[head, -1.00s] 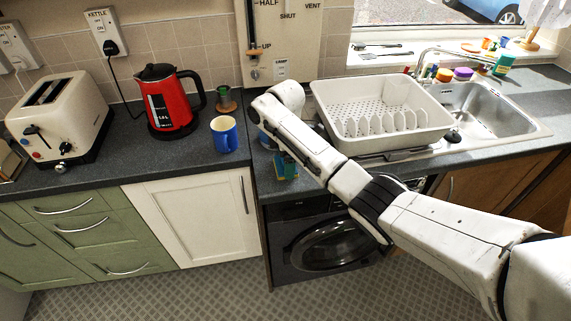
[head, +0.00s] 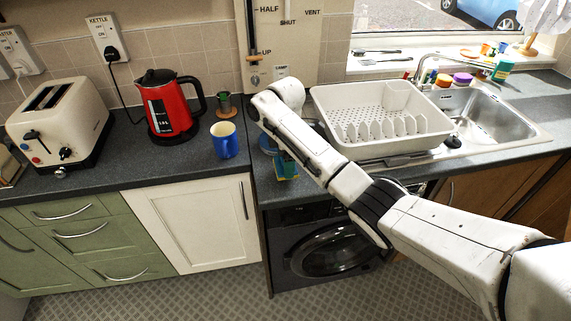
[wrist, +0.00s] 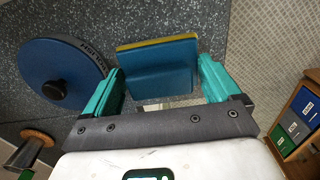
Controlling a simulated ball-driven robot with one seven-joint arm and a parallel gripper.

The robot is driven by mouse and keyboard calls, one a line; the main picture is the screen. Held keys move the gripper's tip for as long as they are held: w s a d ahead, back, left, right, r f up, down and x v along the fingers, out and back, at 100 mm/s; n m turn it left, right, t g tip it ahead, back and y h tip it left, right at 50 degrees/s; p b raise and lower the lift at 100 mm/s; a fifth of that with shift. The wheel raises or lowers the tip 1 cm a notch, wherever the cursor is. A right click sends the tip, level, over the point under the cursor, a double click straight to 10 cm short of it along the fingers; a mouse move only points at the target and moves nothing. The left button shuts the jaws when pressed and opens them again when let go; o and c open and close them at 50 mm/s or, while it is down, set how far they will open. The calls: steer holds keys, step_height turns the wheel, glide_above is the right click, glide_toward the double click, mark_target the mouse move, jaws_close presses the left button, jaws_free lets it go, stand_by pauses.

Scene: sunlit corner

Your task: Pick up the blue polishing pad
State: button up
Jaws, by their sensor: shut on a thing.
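The blue polishing pad (wrist: 158,72), a rectangular blue block with a yellow edge layer, is between the two teal fingers of my gripper (wrist: 162,76) in the wrist view. The fingers are shut on its two sides. In the head view my gripper (head: 286,166) is low over the counter's front edge, partly hidden by my arm, and the pad is hard to make out there. Whether the pad touches the counter I cannot tell.
A round blue disc (wrist: 60,72) with lettering lies close left of the fingers. A blue mug (head: 224,141), red kettle (head: 170,106) and toaster (head: 58,118) stand to the left. A white dish rack (head: 384,118) and sink (head: 490,112) are to the right.

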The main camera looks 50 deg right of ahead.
steer(key=s+a+r+p, duration=0.3)
steer(key=s+a+r, duration=0.5)
steer(key=s+r, duration=0.2)
steer(key=shift+s+r+p, duration=0.4)
steer(key=shift+s, duration=0.45)
